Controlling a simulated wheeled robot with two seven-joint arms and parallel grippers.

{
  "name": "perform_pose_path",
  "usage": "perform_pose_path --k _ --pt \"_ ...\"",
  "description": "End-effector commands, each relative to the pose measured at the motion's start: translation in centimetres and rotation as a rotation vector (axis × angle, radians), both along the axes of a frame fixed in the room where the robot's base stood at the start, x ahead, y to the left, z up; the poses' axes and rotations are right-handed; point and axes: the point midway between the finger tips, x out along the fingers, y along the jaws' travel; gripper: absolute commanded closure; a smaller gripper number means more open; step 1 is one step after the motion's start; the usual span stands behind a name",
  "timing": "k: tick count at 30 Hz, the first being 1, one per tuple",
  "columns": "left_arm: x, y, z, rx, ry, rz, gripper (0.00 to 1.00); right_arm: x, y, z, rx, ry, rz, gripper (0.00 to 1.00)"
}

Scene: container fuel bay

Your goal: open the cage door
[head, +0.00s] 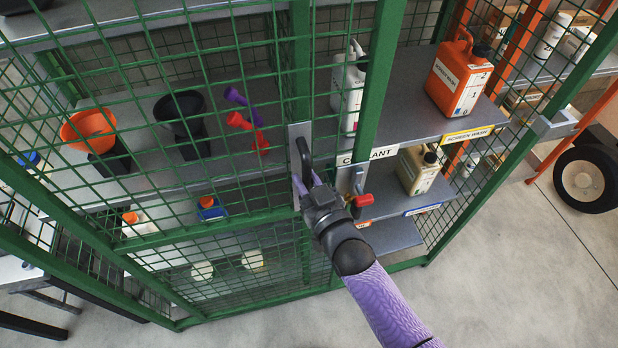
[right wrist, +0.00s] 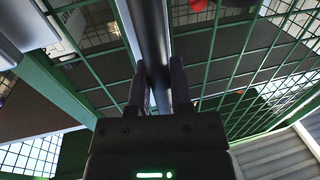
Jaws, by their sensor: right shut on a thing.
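The cage door (head: 215,183) is a green frame with wire mesh, on the left in the head view. Its black handle (head: 304,152) stands upright on a grey plate at the door's right edge. My right gripper (head: 312,183) is shut on the handle's lower part. In the right wrist view, the dark handle bar (right wrist: 153,45) runs between my two fingers (right wrist: 159,88). A latch with a red knob (head: 363,200) sits just right of the gripper. A gap without mesh shows between the door's edge and the green post (head: 380,75). My left gripper is out of view.
Behind the mesh are an orange funnel (head: 88,128), a black funnel (head: 182,112) and other items. Shelves on the right hold an orange screen wash can (head: 459,78) and pale bottles (head: 418,170). A black wheel (head: 588,178) stands at far right. The floor (head: 500,290) in front is clear.

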Motion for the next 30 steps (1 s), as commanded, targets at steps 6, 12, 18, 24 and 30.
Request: perform_pose_path --k 6,12,18,24,30 --pt "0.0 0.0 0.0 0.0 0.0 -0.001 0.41 -0.1 0.1 -0.2 0.0 0.004 0.001 1.0" --pt "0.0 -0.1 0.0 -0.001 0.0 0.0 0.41 -0.1 0.0 -0.2 -0.001 0.004 0.001 0.61" --pt "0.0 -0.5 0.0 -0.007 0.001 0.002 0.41 0.0 0.0 -0.1 0.0 0.002 0.0 0.41" --pt "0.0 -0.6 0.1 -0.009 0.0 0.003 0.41 -0.2 -0.1 0.0 0.0 0.001 0.0 0.41" --pt "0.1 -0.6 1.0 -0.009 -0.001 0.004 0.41 -3.4 -1.9 0.0 -0.002 0.005 0.0 0.41"
